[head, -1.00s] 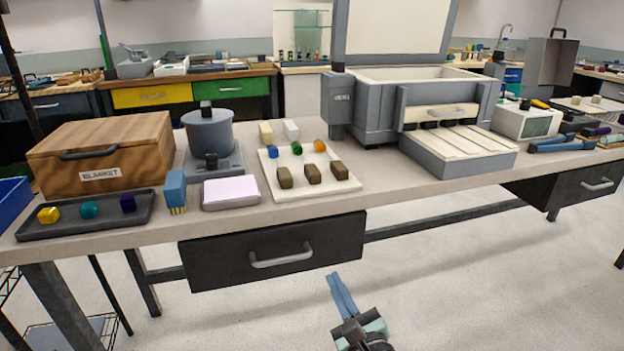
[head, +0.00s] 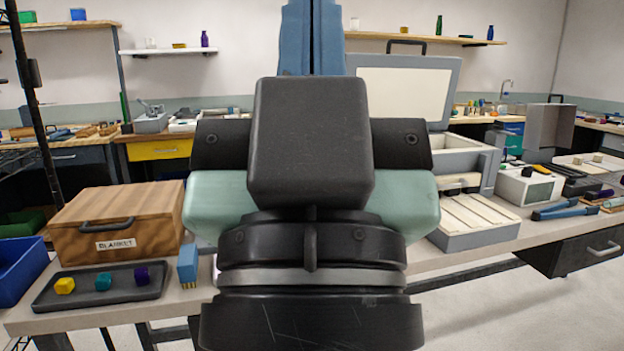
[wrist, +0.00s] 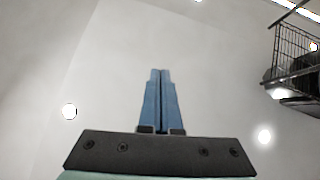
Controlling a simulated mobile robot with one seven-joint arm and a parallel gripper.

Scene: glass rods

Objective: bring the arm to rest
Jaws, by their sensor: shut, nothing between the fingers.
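My gripper (head: 314,38) is raised large in the middle of the head view, its blue fingers pointing up and cut off by the top edge. In the wrist view its two blue fingers (wrist: 161,100) lie side by side, shut with nothing between them. Behind the fingers the wrist view shows pale ceiling and wall with round lights. My gripper and wrist hide the middle of the bench in the head view.
The bench bears a wooden box labelled BLANKET (head: 118,222), a dark tray (head: 60,302) with three small coloured pieces, a blue brush (head: 188,264) and a grey kiln-like box with an open lid (head: 410,95). A blue bin (head: 20,268) stands at far left. A wire rack (wrist: 294,55) shows in the wrist view.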

